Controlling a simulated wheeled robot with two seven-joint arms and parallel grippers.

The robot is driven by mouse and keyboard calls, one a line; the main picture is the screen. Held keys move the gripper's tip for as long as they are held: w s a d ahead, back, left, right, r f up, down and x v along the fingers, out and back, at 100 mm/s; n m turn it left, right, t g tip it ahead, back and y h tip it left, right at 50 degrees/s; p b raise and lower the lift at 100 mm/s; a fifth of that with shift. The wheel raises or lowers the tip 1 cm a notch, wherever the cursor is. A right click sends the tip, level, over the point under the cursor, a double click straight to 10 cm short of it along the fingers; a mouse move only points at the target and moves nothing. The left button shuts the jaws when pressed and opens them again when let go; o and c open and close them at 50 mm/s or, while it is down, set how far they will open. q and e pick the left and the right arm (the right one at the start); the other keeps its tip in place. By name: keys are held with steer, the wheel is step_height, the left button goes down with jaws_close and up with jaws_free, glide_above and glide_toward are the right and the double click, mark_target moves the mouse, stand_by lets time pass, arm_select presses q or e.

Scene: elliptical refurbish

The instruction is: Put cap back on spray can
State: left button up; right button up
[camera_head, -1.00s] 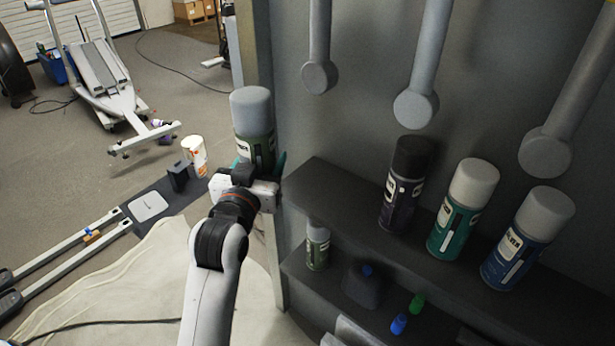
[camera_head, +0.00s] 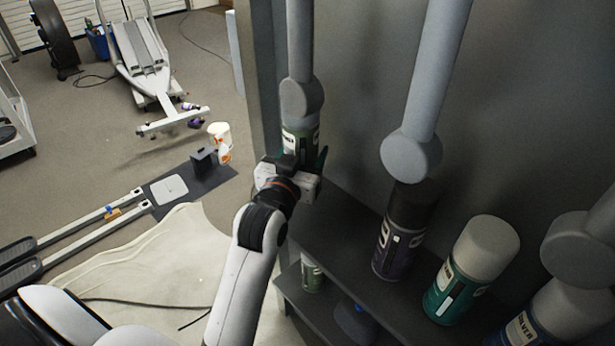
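A green spray can (camera_head: 298,146) with a pale label stands upright in my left gripper (camera_head: 302,163), which appears shut around its lower part. The can's top is hidden behind the round end of a hanging grey bar. The can is near the left end of the dark shelf; I cannot tell whether it touches the shelf. On the shelf to the right stand a dark can with a black top (camera_head: 399,236), a teal can with a light grey top (camera_head: 470,270) and a partly hidden blue can (camera_head: 522,328). My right gripper is not in view.
Grey bars with round ends (camera_head: 301,97) (camera_head: 411,155) hang before the shelf and block the view. A small green can (camera_head: 311,272) and a dark container (camera_head: 355,322) sit on the lower shelf (camera_head: 322,305). Open floor with a white sheet (camera_head: 150,255) lies left.

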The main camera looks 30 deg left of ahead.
arm_select(q)
steer(key=shift+s+a+f, duration=0.1)
steer(key=shift+s+f, duration=0.15)
steer(key=shift+f, duration=0.55)
steer(key=f, duration=0.3)
steer(key=shift+w+f, duration=0.2)
steer(key=shift+w, duration=0.1)
steer(key=shift+f, duration=0.2)
steer(key=shift+s, duration=0.15)
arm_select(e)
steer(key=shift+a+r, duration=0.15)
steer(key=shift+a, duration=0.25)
arm_select(q)
steer(key=shift+f, duration=0.15)
steer(key=o, duration=1.3)
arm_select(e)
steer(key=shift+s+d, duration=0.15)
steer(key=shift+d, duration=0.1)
